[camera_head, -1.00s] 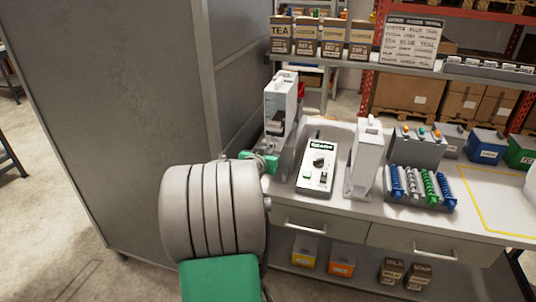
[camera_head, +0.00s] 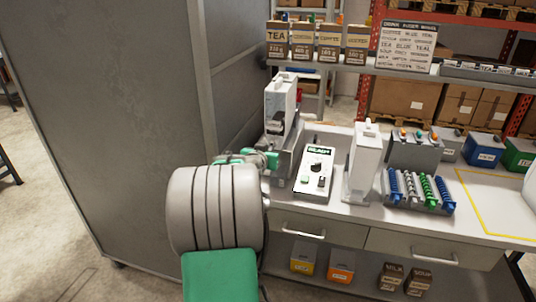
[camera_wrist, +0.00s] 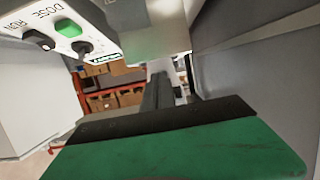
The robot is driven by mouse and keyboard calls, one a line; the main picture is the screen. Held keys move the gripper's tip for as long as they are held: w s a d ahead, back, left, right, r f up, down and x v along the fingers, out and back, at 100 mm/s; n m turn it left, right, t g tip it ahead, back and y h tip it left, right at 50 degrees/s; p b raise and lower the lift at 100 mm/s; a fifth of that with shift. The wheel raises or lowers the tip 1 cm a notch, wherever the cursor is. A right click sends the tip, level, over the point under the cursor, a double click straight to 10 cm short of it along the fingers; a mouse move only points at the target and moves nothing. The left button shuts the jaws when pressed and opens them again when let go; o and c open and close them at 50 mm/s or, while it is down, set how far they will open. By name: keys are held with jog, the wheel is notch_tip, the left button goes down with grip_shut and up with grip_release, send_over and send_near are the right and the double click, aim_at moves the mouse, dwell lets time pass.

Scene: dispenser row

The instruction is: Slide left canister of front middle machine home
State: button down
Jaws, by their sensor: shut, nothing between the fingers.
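The left canister (camera_head: 280,101) is a tall white-and-grey hopper. It stands near the cabinet wall, at the left end of the bench, in a grey holder (camera_head: 289,150). The machine's control box (camera_head: 316,173) stands just right of it; its panel also shows at upper left in the wrist view (camera_wrist: 62,32). A second white canister (camera_head: 364,165) stands upright to the right of the box. My gripper (camera_wrist: 158,92) is shut and empty, pointing past the panel. In the head view its green wrist is at the left canister's lower front; the fingertips are hidden there. I cannot tell whether it touches.
A tall grey cabinet (camera_head: 110,130) closes off the left side. Right of the machine are a rack of blue, grey and green coils (camera_head: 420,190) and a yellow-outlined area (camera_head: 495,200). Tea and other bags (camera_head: 303,40) stand on the shelf above.

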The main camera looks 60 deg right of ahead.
jog(key=shift+d+b, duration=0.15)
jog(key=shift+b, duration=0.25)
jog(key=s+a+b, duration=0.1)
jog(key=a+b, duration=0.1)
jog(key=a, duration=0.5)
jog(key=shift+a+b, duration=0.3)
jog(key=shift+a, duration=0.1)
